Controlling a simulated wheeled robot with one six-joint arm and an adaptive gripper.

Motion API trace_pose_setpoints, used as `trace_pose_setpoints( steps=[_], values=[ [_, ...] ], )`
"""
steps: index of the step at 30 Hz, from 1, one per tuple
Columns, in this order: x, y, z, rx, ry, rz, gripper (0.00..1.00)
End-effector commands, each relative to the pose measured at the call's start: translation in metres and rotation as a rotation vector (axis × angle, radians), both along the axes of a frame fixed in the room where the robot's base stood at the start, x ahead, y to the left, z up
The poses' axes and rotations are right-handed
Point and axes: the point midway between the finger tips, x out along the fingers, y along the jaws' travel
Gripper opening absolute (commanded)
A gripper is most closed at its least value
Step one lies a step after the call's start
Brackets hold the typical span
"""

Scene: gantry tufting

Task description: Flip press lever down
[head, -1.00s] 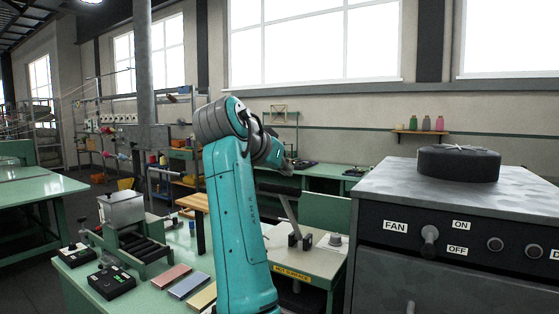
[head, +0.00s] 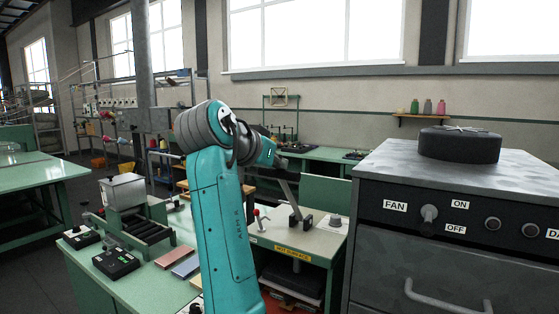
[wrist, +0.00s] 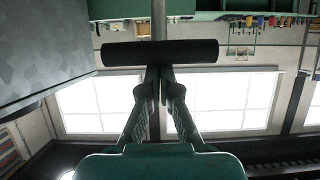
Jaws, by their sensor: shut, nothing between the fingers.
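The press lever (head: 289,197) is a grey arm rising from dark brackets on a pale press table (head: 325,247) with a yellow "HOT SURFACE" label. It leans up and to the left, with its dark crossbar handle (head: 291,176) at the top. In the wrist view the handle (wrist: 112,53) is a black cylinder lying across the picture, on a grey lever arm (wrist: 159,22). My gripper (wrist: 160,72) is shut and empty, its fingertips at the middle of the handle; I cannot tell whether they touch it. In the head view my arm partly hides the gripper and handle.
A grey cabinet (head: 420,160) with FAN and ON/OFF controls stands close on the right, also at left in the wrist view (wrist: 40,45). A green bench (head: 130,285) with a roller device and control boxes lies at left. A red-tipped stick (head: 257,217) stands beside the lever.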

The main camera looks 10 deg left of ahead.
Motion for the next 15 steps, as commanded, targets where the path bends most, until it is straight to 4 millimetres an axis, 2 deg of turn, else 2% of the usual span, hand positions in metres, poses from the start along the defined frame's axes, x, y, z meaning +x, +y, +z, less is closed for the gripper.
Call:
trace_pose_setpoints(
  steps=[7, 15],
  values=[
    [-0.020, 0.009, -0.026, -0.054, -0.138, 0.004, 0.00],
    [-0.049, 0.019, -0.064, -0.133, -0.344, 0.004, 0.00]
  ],
)
